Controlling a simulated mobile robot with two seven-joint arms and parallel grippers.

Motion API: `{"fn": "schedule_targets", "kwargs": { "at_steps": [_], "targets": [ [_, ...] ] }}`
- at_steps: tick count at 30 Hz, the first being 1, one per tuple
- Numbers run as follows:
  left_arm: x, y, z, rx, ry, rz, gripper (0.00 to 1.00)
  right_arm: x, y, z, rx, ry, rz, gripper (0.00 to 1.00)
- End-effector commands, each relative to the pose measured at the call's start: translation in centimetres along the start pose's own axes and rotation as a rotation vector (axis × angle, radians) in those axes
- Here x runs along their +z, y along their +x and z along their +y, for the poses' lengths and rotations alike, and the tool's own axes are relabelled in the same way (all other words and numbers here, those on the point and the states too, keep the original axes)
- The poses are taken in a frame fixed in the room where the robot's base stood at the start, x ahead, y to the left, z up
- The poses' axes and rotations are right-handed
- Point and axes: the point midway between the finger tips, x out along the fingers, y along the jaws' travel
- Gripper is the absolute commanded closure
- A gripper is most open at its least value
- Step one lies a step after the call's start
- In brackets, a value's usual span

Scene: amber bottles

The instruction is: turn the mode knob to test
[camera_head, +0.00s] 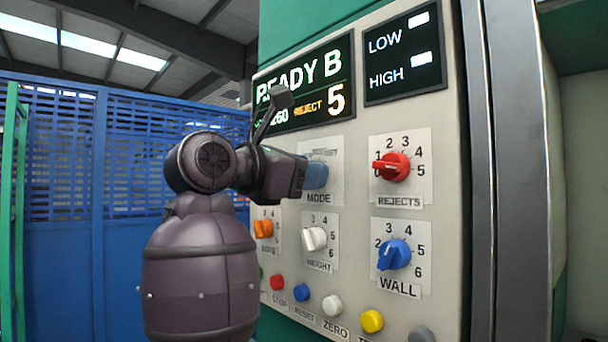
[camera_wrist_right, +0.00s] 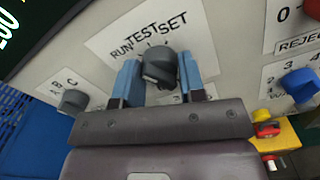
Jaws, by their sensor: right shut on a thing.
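The mode knob (camera_wrist_right: 158,66) is dark grey and sits on a white plate (camera_wrist_right: 110,42) marked RUN, TEST and SET in the right wrist view. My right gripper (camera_head: 317,175) reaches the panel at the MODE label in the head view. Its two blue fingers are shut on the knob, one on each side. In the head view the fingers and wrist hide the knob and part of its plate. I cannot tell exactly which mark the knob points to. My left gripper is in neither view.
The red REJECTS knob (camera_head: 392,166), blue WALL knob (camera_head: 394,255), white HEIGHT knob (camera_head: 313,239) and orange knob (camera_head: 264,229) are close by on the panel. Several push buttons line its lower edge. A display (camera_head: 305,85) above reads READY B. Blue fencing (camera_head: 60,180) stands at left.

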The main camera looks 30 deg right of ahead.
Motion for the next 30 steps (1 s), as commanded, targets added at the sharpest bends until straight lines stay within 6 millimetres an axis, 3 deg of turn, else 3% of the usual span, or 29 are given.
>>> {"fn": "schedule_targets", "kwargs": {
  "at_steps": [15,30],
  "targets": [
    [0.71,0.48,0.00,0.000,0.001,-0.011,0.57,-0.19,0.00,0.04,0.001,0.369,0.000,0.87],
    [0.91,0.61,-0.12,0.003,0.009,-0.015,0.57,0.01,-0.01,-0.02,0.000,0.466,0.000,0.87]
  ]
}}
